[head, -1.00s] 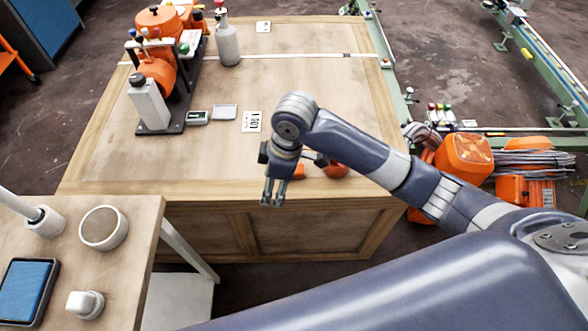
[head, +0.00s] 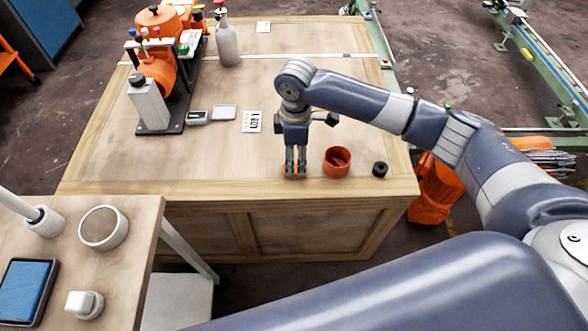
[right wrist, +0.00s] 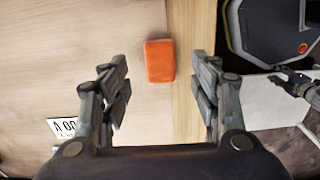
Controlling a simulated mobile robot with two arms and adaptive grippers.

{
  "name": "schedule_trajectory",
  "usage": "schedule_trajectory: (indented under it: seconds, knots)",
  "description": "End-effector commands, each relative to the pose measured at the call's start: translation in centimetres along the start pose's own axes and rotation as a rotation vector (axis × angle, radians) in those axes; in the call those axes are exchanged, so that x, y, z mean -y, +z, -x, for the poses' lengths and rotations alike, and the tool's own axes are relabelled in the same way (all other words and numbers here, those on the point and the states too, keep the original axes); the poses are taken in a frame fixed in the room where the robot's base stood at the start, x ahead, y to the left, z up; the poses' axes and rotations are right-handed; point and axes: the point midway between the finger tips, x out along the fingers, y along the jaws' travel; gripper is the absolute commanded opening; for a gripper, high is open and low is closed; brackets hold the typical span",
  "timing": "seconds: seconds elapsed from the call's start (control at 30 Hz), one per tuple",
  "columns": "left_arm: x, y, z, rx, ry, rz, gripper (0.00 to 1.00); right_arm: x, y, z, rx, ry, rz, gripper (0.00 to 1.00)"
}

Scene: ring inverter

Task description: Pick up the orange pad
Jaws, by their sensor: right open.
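The orange pad (right wrist: 160,61) lies flat on the wooden table near its front edge. In the right wrist view it sits between my open fingers and ahead of them, not touching either. In the head view only slivers of the pad (head: 287,171) show around my right gripper (head: 295,174), which points down over it. The right gripper is open and empty; it also shows in the right wrist view (right wrist: 160,90). My left gripper is not in view.
An orange cup (head: 337,162) and a small black ring (head: 380,169) stand just right of the right gripper. A printed card (head: 251,122) lies behind it. A machine with orange parts (head: 160,75) and a grey bottle (head: 227,42) stand at the back left.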

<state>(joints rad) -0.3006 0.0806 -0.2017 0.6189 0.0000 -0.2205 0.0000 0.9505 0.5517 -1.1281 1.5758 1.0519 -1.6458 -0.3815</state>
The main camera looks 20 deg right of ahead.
Motion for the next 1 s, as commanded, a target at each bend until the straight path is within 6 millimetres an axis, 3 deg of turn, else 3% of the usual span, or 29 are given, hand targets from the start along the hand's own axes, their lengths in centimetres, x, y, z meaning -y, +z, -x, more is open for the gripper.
schedule_trajectory:
  seconds: [0.27,0.57,0.73,1.0]
  knots:
    - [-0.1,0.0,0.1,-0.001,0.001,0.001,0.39,0.1,0.1,-4.0,0.002,-0.001,-0.001,0.57]
    - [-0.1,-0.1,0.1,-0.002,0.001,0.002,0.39,0.1,0.1,-4.5,0.001,0.001,0.000,0.57]
    - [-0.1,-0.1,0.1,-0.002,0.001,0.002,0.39,0.1,0.1,-4.5,0.001,0.000,0.000,0.18]
    - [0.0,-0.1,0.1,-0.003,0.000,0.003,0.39,0.1,0.1,-4.5,0.001,0.000,0.000,0.16]
